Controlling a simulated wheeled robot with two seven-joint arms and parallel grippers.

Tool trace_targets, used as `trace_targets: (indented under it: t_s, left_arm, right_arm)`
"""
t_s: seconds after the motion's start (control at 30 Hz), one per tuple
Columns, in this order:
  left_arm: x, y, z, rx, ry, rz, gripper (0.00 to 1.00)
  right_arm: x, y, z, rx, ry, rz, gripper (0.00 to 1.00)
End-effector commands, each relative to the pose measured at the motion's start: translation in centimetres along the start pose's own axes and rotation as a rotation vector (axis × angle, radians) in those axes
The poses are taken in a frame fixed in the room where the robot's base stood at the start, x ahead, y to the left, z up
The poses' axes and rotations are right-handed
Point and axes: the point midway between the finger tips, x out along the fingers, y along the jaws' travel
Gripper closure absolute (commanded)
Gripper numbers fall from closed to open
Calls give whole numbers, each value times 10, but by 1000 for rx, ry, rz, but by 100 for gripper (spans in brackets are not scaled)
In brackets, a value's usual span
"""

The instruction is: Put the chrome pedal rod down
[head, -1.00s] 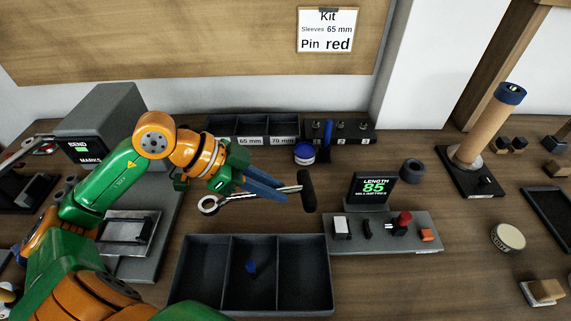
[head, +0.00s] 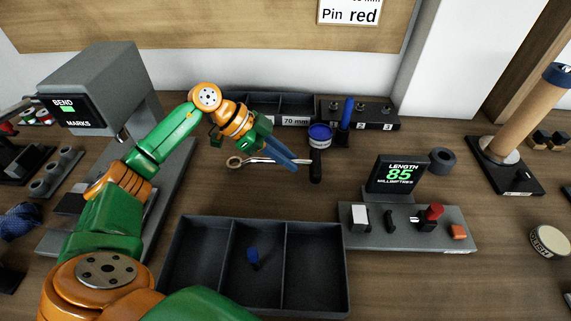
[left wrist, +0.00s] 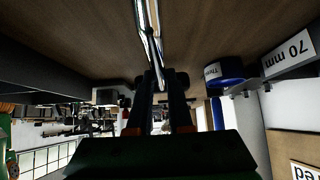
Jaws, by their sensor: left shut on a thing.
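The chrome pedal rod (head: 262,161) lies across the gap behind the divided tray, with a ring at its left end and a black pedal (head: 316,166) at its right end. My left gripper (head: 294,165) reaches over from the left, its blue fingers shut on the rod near the pedal. In the left wrist view the bright rod (left wrist: 148,32) runs between my left fingertips (left wrist: 153,72). I cannot tell whether the rod touches the wooden table or hangs just above it. My right gripper is not in view.
The dark three-part tray (head: 206,268) in front holds a blue piece (head: 253,257). A blue-lidded tub (head: 320,135) stands close behind the pedal. A length gauge (head: 398,180) reading 85 stands to the right. Bare table lies between tray and rod.

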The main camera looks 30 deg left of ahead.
Motion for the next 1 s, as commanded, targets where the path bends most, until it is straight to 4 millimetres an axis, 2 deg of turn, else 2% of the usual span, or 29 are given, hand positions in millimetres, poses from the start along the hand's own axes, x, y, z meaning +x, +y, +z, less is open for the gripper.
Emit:
trace_targets:
  t_s: [0.1,0.4,0.43,0.5,0.53,0.83,1.0]
  left_arm:
    - [10,0,9,0,2,0,100]
    - [11,0,10,1,3,-1,100]
    - [11,0,10,1,2,-1,74]
    - [11,0,10,1,2,-1,55]
    - [11,0,10,1,2,-1,52]
    - [8,0,9,1,1,-2,52]
    - [-27,-1,10,0,-1,-7,52]
  right_arm:
    - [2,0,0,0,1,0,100]
    - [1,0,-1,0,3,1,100]
    - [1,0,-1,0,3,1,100]
    - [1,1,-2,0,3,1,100]
    - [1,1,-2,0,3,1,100]
    - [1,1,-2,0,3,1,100]
    - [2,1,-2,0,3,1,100]
